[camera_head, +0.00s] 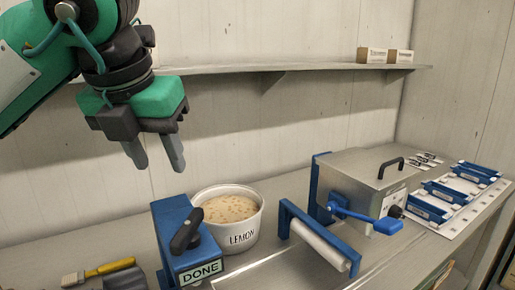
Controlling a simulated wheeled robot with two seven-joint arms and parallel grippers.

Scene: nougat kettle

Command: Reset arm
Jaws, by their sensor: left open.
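My left gripper (158,155) hangs at the upper left of the head view, with its two grey fingers pointing down and apart. It is open and nothing shows between the fingers. It is above and to the left of a white tub (243,237) marked LEMON, which holds a pale, speckled mass. My right gripper is not in the view.
A blue box (182,235) marked DONE with a black lever stands before the tub. A roller in a blue frame (318,243) and a metal box (360,175) are to the right. Blue trays (450,193) lie farther right. A shelf (310,68) runs behind.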

